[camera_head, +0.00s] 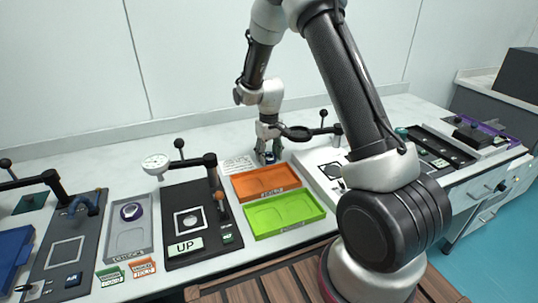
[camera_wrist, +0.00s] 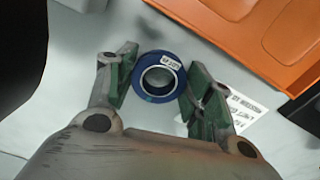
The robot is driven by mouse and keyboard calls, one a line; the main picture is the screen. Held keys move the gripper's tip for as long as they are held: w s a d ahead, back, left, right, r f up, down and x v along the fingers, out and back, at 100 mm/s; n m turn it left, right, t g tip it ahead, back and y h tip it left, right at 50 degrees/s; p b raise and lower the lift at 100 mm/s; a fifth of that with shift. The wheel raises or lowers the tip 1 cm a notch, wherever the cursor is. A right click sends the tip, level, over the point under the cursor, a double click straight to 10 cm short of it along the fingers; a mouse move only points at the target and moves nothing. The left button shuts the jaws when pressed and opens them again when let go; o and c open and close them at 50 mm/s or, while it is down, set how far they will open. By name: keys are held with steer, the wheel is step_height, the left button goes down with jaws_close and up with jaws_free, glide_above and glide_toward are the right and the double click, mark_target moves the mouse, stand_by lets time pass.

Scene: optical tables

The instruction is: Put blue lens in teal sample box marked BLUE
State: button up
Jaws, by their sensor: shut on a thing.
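The blue lens (camera_wrist: 143,82) is a blue ring with a pale printed label on its rim and a clear centre. It sits between the green fingers of my gripper (camera_wrist: 158,68) in the wrist view, and the gripper is shut on it. In the head view, my gripper (camera_head: 268,148) is at the back of the table, behind the orange tray, with the lens (camera_head: 269,157) small and blue below it. I cannot tell how high the lens is above the table. I cannot make out a box marked BLUE; a small teal thing (camera_head: 402,132) shows at the right.
An orange tray (camera_head: 265,181) and a green tray (camera_head: 284,213) lie near the middle. A black UP board (camera_head: 176,217) with a post and arm stands left of them. A grey tray (camera_head: 130,238) holds a purple ring. A white board (camera_head: 318,165) lies right, partly behind my arm.

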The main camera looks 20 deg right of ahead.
steer(key=o, duration=0.8)
steer(key=shift+o, duration=0.2)
